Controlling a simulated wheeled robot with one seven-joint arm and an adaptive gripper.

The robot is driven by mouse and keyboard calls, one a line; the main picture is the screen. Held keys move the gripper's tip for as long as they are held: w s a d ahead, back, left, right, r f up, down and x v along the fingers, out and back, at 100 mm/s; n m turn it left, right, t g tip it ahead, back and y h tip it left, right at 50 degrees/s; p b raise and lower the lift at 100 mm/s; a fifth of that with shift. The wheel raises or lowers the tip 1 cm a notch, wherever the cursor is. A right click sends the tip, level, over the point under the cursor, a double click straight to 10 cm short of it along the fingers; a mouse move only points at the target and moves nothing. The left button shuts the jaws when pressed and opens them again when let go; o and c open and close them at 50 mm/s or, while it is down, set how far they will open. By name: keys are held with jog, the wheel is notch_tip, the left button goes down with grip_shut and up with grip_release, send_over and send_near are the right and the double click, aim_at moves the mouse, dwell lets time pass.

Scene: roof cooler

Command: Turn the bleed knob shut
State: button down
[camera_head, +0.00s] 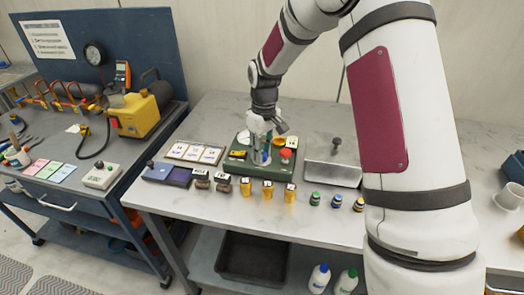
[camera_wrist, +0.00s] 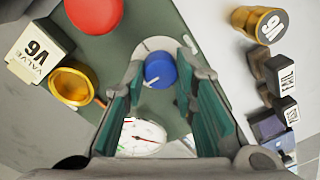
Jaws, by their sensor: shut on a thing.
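A blue knob (camera_wrist: 157,72) sits on a pale round dial plate on the green panel (camera_wrist: 115,55), between my fingertips in the wrist view. No label on it can be read, so I cannot tell from lettering that it is the bleed knob. My gripper (camera_wrist: 161,68) has its teal-padded fingers on either side of the knob and is shut on it.
A red button (camera_head: 286,154) and a white gauge (camera_wrist: 142,136) share the panel. Several yellow parts (camera_head: 268,190) stand in front. A metal tray (camera_head: 332,174) lies to the right.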

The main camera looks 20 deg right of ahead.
dwell(0.3)
jog(key=c, duration=1.3)
grip_release()
jog(key=shift+r, duration=0.1)
notch_tip(320, 180, up, 12)
jog(key=shift+d, duration=0.2)
jog(key=shift+w, duration=0.1)
